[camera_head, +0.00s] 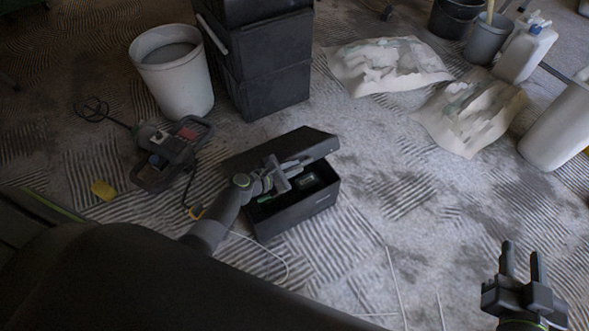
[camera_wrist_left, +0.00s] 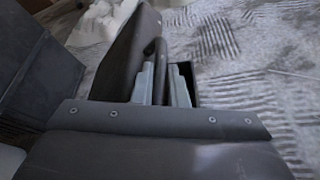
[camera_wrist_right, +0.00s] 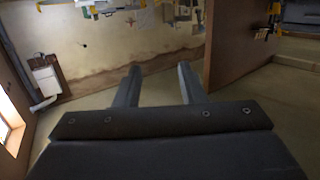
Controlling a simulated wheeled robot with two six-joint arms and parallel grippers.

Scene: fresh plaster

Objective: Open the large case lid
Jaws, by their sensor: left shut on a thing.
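The large case (camera_head: 300,214) is a black box on the floor, and a green item and a dark item show inside. Its lid (camera_head: 312,143) is raised part way and tilted. My left gripper (camera_head: 292,174) is at the lid's front side, shut on a dark narrow part of it. In the left wrist view the lid (camera_wrist_left: 128,52) stands beside my fingers, and a dark bar (camera_wrist_left: 160,72) passes between them; whether this is a handle or the rim I cannot tell. My right gripper (camera_head: 522,262) is open and empty, away from the case at the lower right.
Stacked black boxes (camera_head: 262,60) stand behind the case, with a white bucket (camera_head: 175,85) to their left. A grey power tool (camera_head: 170,150) with a cable lies left of the case. Crumpled sheets (camera_head: 385,66) lie at the back. The floor right of the case is mostly clear.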

